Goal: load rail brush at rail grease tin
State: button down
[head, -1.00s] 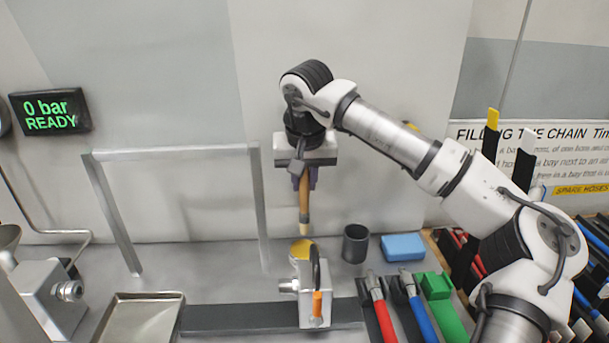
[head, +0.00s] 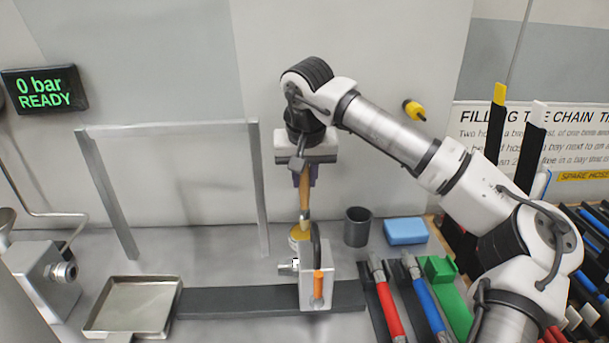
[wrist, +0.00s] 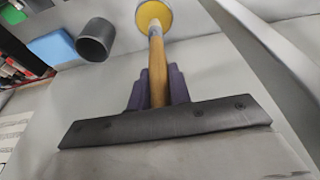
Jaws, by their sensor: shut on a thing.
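The rail brush (head: 304,198) has a wooden handle and hangs upright, brush end down, from my gripper (head: 303,180). My gripper is shut on its handle. The rail grease tin (head: 298,234), with yellow grease on top, stands directly below, behind a grey metal block. In the wrist view, the brush handle (wrist: 157,68) runs from between the dark fingers (wrist: 158,85) to the yellow round of the tin (wrist: 153,14). The brush end meets the tin's yellow top in both views. I cannot tell how deep the bristles are in it.
The metal block (head: 315,272) with an orange handle stands on a dark rail (head: 235,302) just in front. A grey cup (head: 357,226) and a blue sponge-like block (head: 405,231) are to the right. A metal frame (head: 88,180) stands left, with a tray (head: 132,305) in front.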

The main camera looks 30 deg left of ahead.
jog(key=shift+f, duration=0.6)
dwell(1.5)
notch_tip(320, 180, up, 7)
jog(key=p, duration=0.5)
jog(key=shift+r+p, duration=0.15)
jog(key=shift+p, duration=0.2)
dwell(0.4)
